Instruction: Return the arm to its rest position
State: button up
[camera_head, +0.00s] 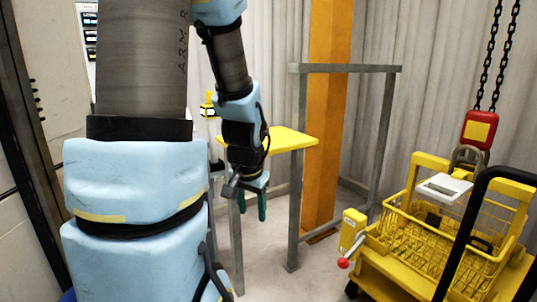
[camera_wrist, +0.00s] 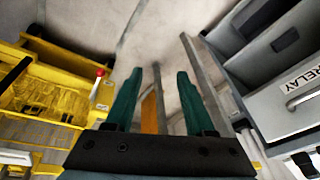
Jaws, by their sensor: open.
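My arm, in light blue padding, reaches up and over on the left of the head view. My gripper (camera_head: 256,204) hangs at its end beside a yellow-topped stand, with its green fingers pointing down. In the wrist view my gripper (camera_wrist: 157,75) shows two green fingers spread apart with nothing between them. Only floor, a grey post and an orange strip show past the fingertips.
A yellow-topped stand (camera_head: 285,139) with a grey frame is close to my gripper. An orange column (camera_head: 327,110) rises behind. A yellow wire basket (camera_head: 430,245) on a cart is at right, under a chain hoist (camera_head: 479,130). A grey RELAY cabinet (camera_wrist: 270,75) is at right in the wrist view.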

jog(key=s+a+n+g, duration=0.2)
jog(key=s+a+n, duration=0.1)
jog(key=s+n, duration=0.3)
notch_tip(320, 180, up, 21)
jog(key=m+p, duration=0.1)
jog(key=p, duration=1.9)
jog(key=shift+d+m, duration=0.15)
jog(key=shift+m, duration=0.25)
